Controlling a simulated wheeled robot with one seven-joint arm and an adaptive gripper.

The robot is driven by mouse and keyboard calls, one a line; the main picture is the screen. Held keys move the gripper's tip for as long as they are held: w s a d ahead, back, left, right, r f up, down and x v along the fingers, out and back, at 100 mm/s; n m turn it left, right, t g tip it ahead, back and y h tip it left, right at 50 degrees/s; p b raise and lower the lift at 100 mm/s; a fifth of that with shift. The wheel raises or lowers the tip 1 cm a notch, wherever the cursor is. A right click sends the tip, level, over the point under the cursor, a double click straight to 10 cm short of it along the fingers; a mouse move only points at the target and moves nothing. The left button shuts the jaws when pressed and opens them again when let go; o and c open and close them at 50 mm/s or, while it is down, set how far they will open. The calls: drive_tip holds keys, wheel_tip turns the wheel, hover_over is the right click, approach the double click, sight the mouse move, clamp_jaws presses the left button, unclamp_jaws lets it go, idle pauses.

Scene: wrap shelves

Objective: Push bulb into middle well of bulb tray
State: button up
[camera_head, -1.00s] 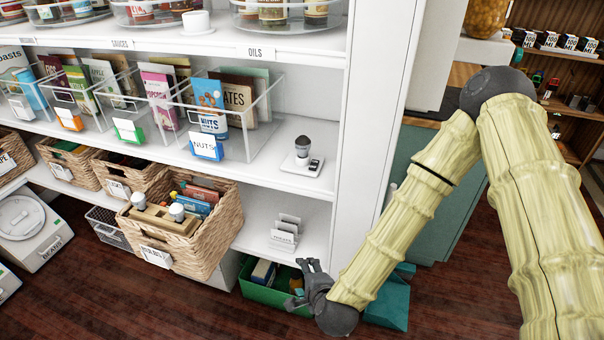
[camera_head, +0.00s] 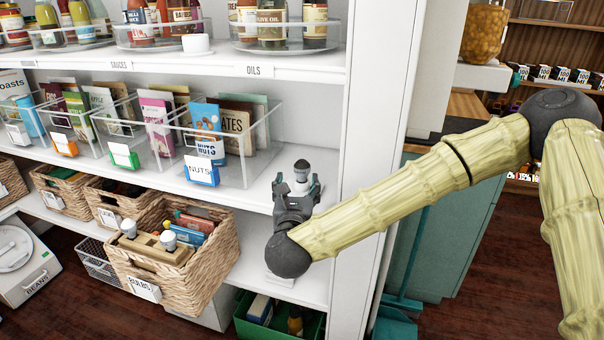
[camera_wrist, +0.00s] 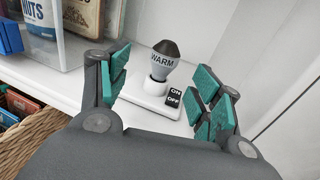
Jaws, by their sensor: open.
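A bulb marked WARM (camera_wrist: 164,62), with a dark cap, stands upright in the white socket of a small base with an ON/OFF switch (camera_wrist: 174,98) on the middle shelf. The bulb (camera_head: 301,168) also shows in the head view, just beyond my gripper. My gripper (camera_head: 298,187) is open and empty, its teal-padded fingers either side of the bulb in the wrist view, with visible gaps. The tan bulb tray (camera_head: 153,247) sits in the wicker basket labelled BULBS (camera_head: 190,287). Two white-and-grey bulbs (camera_head: 128,228) (camera_head: 168,240) stand in it, apart; its wells are too small to make out.
A clear bin labelled NUTS (camera_head: 243,165) stands left of the bulb. The white shelf upright (camera_head: 368,110) is close on the right. The shelf above, labelled OILS (camera_head: 290,70), overhangs. A green bin (camera_head: 245,325) is on the floor below.

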sight(302, 173)
drive_tip(key=w, duration=0.2)
drive_tip(key=shift+w+d, duration=0.1)
drive_tip(key=shift+w, duration=0.3)
drive_tip(key=w, duration=0.2)
drive_tip(key=w+d, duration=0.1)
drive_tip(key=w, duration=0.1)
drive_tip(key=shift+w, duration=0.65)
drive_tip(key=c, duration=1)
